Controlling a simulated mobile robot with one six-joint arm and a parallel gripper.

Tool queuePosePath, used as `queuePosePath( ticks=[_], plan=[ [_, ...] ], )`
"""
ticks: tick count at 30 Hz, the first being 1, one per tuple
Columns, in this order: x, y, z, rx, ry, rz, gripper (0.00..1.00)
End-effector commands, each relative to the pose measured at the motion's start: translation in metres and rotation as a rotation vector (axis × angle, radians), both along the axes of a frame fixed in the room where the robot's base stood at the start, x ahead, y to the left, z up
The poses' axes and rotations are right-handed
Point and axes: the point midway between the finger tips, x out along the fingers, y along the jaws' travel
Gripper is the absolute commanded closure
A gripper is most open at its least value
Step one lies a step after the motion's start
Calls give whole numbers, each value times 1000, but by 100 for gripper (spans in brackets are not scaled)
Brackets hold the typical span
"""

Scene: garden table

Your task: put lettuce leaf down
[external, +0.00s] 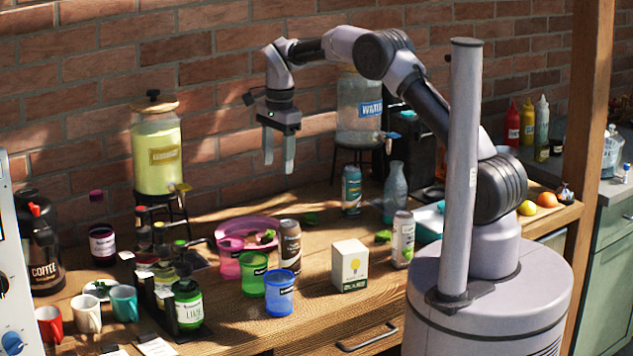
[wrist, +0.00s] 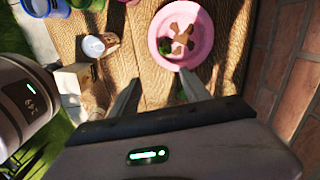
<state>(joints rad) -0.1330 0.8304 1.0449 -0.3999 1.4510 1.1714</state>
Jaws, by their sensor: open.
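My gripper (external: 278,168) is open and empty, high above the table to the right of the pink bowl. In the wrist view its two fingers (wrist: 158,82) stand apart with bare wood between them. A green lettuce leaf (external: 310,218) lies on the wooden table just right of the bowl, below my gripper. In the wrist view a bit of green shows beside the right finger, partly hidden by it. The pink bowl (external: 247,225) holds brown pieces and some green; it also shows in the wrist view (wrist: 157,45).
Green (external: 254,275) and blue (external: 279,294) cups, a dark can (external: 290,248) and a bulb box (external: 350,267) stand in front. A water dispenser (external: 360,110) and a green can (external: 351,190) stand back right. A lemonade dispenser (external: 157,150) is at left. Bare wood lies right of the bowl.

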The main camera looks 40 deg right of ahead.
Motion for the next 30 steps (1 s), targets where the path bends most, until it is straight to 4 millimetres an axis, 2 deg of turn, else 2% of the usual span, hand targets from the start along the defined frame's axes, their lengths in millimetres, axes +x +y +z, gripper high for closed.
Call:
queuePosePath(
  ticks=[1,2,3,5,7,8,9,12,15,19,27,30],
  plan=[
    [-15,-6,38,12,-40,66,45],
    [-30,-10,59,18,-63,122,45],
    [-53,-15,88,26,-102,206,45],
    [-93,-23,125,28,-164,332,45],
    [-150,-31,157,19,-242,485,45],
    [-176,-34,166,9,-277,551,45],
    [-211,-37,172,-6,-322,636,45],
    [-288,-43,168,-60,-425,823,45],
    [-338,-44,149,-115,-493,952,45],
    [-365,-45,131,-156,-531,1034,45],
    [-368,-45,128,-161,-534,1046,45],
    [-368,-45,114,-160,-533,1046,45]
  ],
)
